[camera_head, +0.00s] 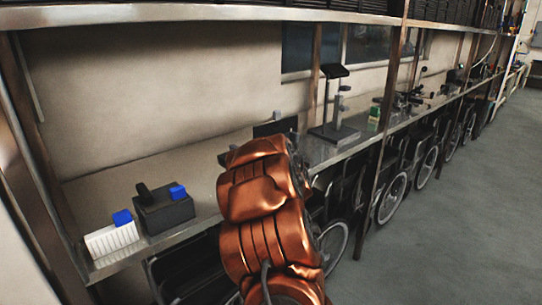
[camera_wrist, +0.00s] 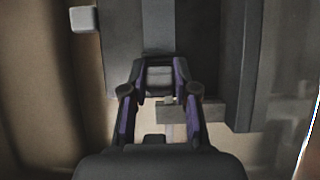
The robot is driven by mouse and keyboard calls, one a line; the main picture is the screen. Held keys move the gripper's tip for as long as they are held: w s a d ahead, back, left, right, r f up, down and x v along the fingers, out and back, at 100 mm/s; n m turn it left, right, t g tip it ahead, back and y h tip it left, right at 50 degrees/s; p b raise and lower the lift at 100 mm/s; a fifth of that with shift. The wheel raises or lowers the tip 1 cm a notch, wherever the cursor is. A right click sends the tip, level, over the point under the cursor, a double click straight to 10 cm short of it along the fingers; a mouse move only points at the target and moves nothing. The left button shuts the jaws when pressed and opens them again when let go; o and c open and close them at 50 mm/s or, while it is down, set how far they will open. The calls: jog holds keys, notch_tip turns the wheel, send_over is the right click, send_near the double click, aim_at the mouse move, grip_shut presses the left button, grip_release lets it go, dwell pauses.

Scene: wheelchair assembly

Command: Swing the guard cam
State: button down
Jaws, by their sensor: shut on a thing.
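In the wrist view, my gripper (camera_wrist: 159,82) has its two fingers closed on the sides of a small light grey block (camera_wrist: 159,77). The block sits at the front of a grey upright fixture (camera_wrist: 200,50). It may be the guard cam, but I cannot tell for sure. A flat grey bar (camera_wrist: 190,112) lies just right of and below the fingertips. In the head view, my copper arm hides the gripper and most of what it holds. A dark panel (camera_head: 275,127) shows just beyond the arm on the bench.
A long metal bench (camera_head: 120,187) runs along the wall. A black box with a blue part (camera_head: 165,212) and a white ribbed block (camera_head: 112,238) stand at left. A stand (camera_head: 334,130) is right of the arm. Wheelchairs (camera_head: 392,198) are under the bench. The floor at right is clear.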

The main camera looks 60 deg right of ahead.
jog(key=shift+w+d+n+t+y+p, duration=0.2)
jog(key=shift+d+n+t+y+p, duration=0.35)
jog(key=shift+n+t+y, duration=0.75)
jog(key=shift+w+d+n+t+y+p, duration=0.2)
jog(key=shift+d+n+t+y+p, duration=0.3)
jog(key=shift+n+y, duration=1)
jog(key=shift+w+d+n+t+y+p, duration=0.3)
jog(key=shift+n+t+y+p, duration=0.4)
jog(key=shift+y, duration=1.3)
jog(key=shift+d+n+y, duration=0.1)
jog(key=shift+n+y, duration=0.2)
jog(key=shift+y, duration=0.2)
jog(key=c, duration=0.9)
grip_release()
jog(key=s, duration=0.4)
jog(key=s+a, duration=0.1)
jog(key=s, duration=0.7)
jog(key=shift+a, duration=0.2)
jog(key=shift+w, duration=0.1)
